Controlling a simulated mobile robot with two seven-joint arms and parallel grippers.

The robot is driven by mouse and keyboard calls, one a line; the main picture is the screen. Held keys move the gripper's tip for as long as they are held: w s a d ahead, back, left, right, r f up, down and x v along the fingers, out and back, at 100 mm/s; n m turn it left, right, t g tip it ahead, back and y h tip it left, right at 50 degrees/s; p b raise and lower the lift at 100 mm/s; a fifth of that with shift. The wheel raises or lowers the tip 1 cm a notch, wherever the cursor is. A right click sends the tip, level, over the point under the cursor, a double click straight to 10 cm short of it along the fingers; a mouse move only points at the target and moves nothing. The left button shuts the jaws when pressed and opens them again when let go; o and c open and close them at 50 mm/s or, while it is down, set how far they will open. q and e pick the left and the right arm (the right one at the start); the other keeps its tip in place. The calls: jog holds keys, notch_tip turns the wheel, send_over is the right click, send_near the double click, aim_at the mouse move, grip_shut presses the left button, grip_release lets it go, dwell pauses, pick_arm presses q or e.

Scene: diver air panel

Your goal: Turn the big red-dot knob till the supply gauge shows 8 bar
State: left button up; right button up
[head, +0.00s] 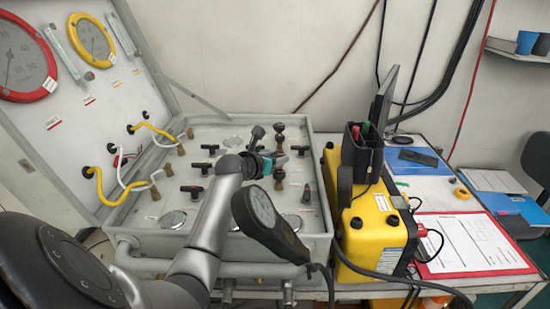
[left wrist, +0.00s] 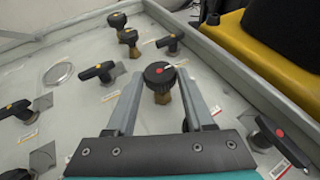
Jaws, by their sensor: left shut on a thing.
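In the left wrist view a round black knob with a red dot (left wrist: 160,72) stands on a brass stem. The fingers of my left gripper (left wrist: 163,100) lie on either side of it, shut on it. In the head view my left gripper (head: 268,164) reaches down over the panel (head: 225,238) from the left; the knob is largely hidden there. A red-ringed gauge (head: 22,62) and a yellow-ringed gauge (head: 92,40) sit in the open lid. I cannot read the needles or tell which gauge is supply. My right gripper is not in view.
Several black T-handles (head: 202,168) and brass-stemmed knobs stand around the gripper. Another red-dot handle (left wrist: 275,135) is close on the right in the wrist view. Yellow and white hoses (head: 95,185) run from the lid. A yellow case (head: 370,235) stands right of the panel.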

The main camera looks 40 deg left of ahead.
pick_arm(q)
grip_shut()
jog(key=shift+a, duration=0.1)
jog(key=shift+a+m+h+p, duration=0.15)
jog(key=shift+m+h+p, duration=0.45)
jog(key=shift+m+h, duration=0.3)
jog(key=shift+a+m+h, duration=0.15)
jog(key=shift+m+h, duration=0.45)
jog(key=shift+h, duration=0.2)
jog(key=shift+a+m+h+b, duration=0.15)
jog(key=shift+m+h+b, duration=0.15)
jog(key=shift+m+h, duration=0.5)
jog(key=m+h+b, duration=0.2)
jog(key=b, duration=0.1)
jog(key=shift+a+f+h, duration=0.15)
jog(key=shift+h, duration=0.15)
jog(key=m+g+h+b, duration=0.1)
jog(key=b, duration=0.2)
jog(key=m+h+b, duration=0.1)
jog(key=b, duration=0.2)
jog(key=shift+w+a+m+g+h+b, duration=0.15)
jog(key=shift+m+g+h+b, duration=0.15)
jog(key=shift+m+g+h, duration=0.1)
